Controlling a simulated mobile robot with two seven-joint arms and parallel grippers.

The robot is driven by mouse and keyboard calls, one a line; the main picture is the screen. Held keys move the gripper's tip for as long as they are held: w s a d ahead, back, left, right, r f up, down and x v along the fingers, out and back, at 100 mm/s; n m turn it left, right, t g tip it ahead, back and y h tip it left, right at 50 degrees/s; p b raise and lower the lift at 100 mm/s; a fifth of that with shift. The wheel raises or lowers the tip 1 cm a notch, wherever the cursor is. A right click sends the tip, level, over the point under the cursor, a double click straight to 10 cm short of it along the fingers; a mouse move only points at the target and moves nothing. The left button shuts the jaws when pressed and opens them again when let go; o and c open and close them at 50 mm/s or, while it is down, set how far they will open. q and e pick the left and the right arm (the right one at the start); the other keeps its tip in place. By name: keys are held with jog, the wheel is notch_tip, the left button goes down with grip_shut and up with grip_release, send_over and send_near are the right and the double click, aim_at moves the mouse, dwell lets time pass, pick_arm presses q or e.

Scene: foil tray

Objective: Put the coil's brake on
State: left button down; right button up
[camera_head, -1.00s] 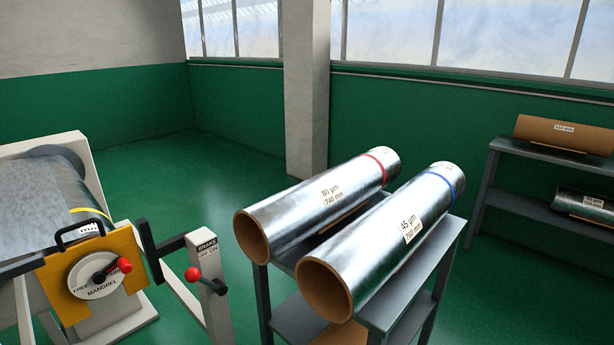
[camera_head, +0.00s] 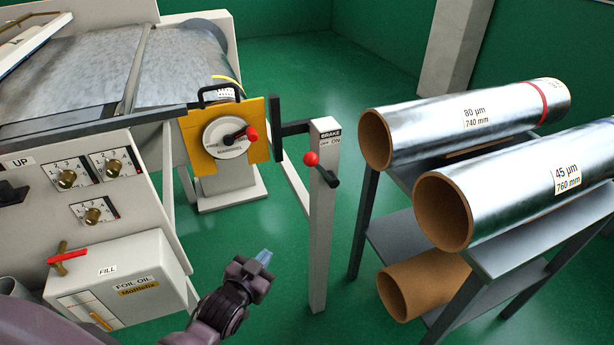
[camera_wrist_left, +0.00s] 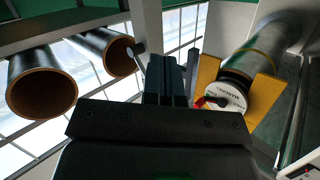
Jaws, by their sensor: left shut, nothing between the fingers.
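The brake is a red-knobbed lever (camera_head: 311,158) with a black arm on a pale post (camera_head: 319,250) labelled BRAKE, OFF, ON. Its red knob stands on the left, the OFF side, and its black end points down right. The coil (camera_head: 190,58) lies in the machine behind the yellow mandrel plate (camera_head: 258,112). My left gripper (camera_head: 264,257) is shut and empty, below and left of the lever, apart from the post. In the left wrist view its fingers (camera_wrist_left: 171,78) point up, with the mandrel plate (camera_wrist_left: 255,97) to their right. My right gripper is out of view.
The mandrel dial (camera_head: 226,138) has its own red-knobbed handle. A foil oil box (camera_head: 120,275) stands left of my left gripper. A rack (camera_head: 520,255) at right carries two foil rolls, with a brown tube (camera_head: 430,280) below. Green floor lies between post and rack.

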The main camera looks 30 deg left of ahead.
aim_at(321, 170)
pick_arm(q)
jog(key=w+d+r+m+t+h, duration=0.2)
jog(key=w+r+m+t+h, duration=0.2)
jog(key=w+r+m+t, duration=0.4)
jog(key=w+r+m, duration=0.5)
jog(key=w+r, duration=0.1)
jog(key=w, duration=0.1)
jog(key=shift+w+m+t+h+b, duration=0.3)
jog(key=shift+w+t+b, duration=0.05)
jog(key=shift+t, duration=0.05)
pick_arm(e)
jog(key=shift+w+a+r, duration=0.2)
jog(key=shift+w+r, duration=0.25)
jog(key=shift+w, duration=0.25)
pick_arm(q)
jog(key=shift+r, duration=0.1)
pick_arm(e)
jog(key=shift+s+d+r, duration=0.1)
